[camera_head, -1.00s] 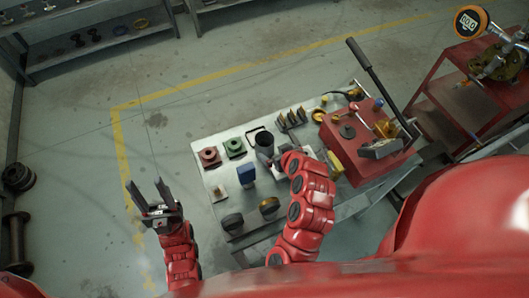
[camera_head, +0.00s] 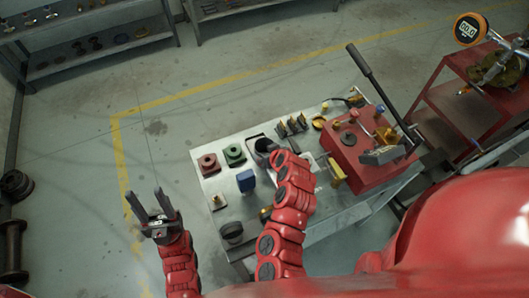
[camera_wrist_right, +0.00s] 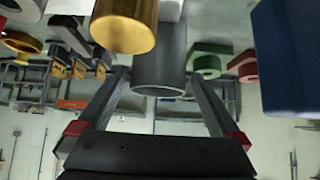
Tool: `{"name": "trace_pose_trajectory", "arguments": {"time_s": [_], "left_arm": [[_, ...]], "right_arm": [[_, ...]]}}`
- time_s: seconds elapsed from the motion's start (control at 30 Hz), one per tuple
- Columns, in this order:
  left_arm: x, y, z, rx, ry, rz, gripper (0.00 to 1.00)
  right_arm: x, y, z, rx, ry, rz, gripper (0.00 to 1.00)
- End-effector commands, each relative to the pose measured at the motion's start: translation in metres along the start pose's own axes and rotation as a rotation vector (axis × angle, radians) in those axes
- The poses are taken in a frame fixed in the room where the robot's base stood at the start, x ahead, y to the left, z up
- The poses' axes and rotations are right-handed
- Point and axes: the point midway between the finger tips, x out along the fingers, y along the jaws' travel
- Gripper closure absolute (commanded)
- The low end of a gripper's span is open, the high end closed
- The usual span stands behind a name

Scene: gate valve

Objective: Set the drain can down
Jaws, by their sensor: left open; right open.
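The drain can (camera_head: 262,144) is a dark grey open cylinder on the work table near its back edge, partly hidden by my right arm. In the right wrist view the can (camera_wrist_right: 158,60) shows with its round rim toward the picture's bottom. My right gripper (camera_wrist_right: 158,78) is open, with one finger on each side of the can and visible gaps between fingers and wall. In the head view the right gripper (camera_head: 276,156) is at the can and its fingers are mostly hidden. My left gripper (camera_head: 156,212) is open and empty, left of the table over the floor.
The table (camera_head: 225,200) also holds a red flanged part (camera_head: 208,163), a green one (camera_head: 234,155), a blue block (camera_head: 246,180) and a dark round part (camera_head: 232,231). A brass cylinder (camera_wrist_right: 124,25) appears close in the wrist view. A red machine (camera_head: 350,150) stands at right.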

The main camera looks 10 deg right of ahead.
Motion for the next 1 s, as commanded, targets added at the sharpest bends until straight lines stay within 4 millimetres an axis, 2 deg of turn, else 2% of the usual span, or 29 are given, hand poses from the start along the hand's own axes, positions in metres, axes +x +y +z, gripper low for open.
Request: {"name": "trace_pose_trajectory", "arguments": {"time_s": [0.1,0.3,0.67,1.0], "left_arm": [[0.01,-0.001,-0.002,0.0,0.0,0.0,0.5],[0.014,-0.001,-0.002,0.0,0.0,0.0,0.5],[0.014,-0.001,-0.002,0.0,0.0,0.0,0.5],[0.014,-0.001,-0.002,0.0,0.0,0.0,0.5]], "right_arm": [[0.011,0.001,-0.003,0.002,-0.003,-0.001,0.0],[0.028,0.002,-0.003,0.001,0.0,0.001,0.0],[0.032,0.002,-0.002,0.001,0.002,0.002,0.02],[0.032,0.002,-0.002,0.001,0.001,0.002,0.63]]}}
